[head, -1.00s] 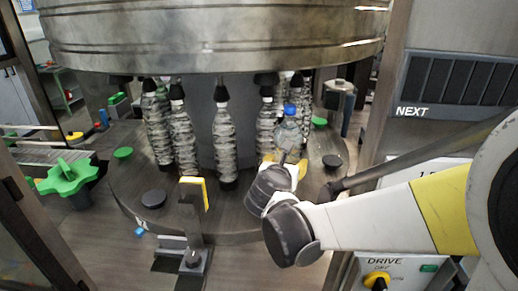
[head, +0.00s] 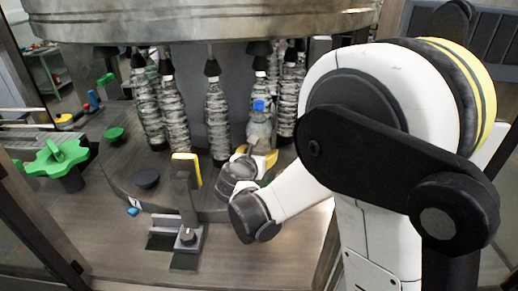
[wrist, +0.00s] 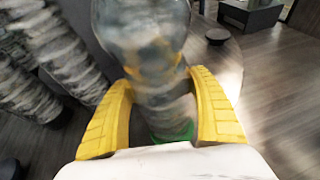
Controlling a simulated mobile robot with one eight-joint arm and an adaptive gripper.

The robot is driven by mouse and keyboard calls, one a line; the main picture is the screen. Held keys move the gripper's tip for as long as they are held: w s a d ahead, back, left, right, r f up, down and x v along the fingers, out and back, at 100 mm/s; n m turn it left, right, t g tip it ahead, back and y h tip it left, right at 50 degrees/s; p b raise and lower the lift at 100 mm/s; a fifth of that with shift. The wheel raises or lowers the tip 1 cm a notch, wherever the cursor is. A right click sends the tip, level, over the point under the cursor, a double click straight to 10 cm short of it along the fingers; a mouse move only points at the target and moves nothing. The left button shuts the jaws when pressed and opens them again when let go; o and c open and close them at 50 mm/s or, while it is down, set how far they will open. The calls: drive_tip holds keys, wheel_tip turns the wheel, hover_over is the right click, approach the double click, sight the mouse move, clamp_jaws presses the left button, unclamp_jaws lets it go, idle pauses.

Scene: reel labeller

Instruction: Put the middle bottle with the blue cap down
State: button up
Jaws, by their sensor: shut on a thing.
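The bottle with the blue cap (head: 259,108) is clear and stands upright in my gripper (head: 256,158), among the other bottles at the machine's round table. In the wrist view the bottle (wrist: 145,35) is between the two yellow fingers of my gripper (wrist: 165,110), which are shut on it. The wrist view is blurred. A green patch shows below the bottle there. The bottle's base is hidden in the head view, so I cannot tell whether it touches the table.
Several bottles with black tops (head: 217,120) stand around the round table (head: 120,180) under the big metal drum (head: 200,20). A yellow-faced bracket (head: 187,170) stands at the front. A green star knob (head: 57,160) is at the left. Black and green discs sit on the table.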

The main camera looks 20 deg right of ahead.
drive_tip(key=shift+r, duration=0.1)
drive_tip(key=o, duration=1.4)
drive_tip(key=shift+s, duration=0.1)
drive_tip(key=shift+r, duration=0.1)
drive_tip(key=p+v, duration=0.1)
drive_tip(key=v, duration=1.1)
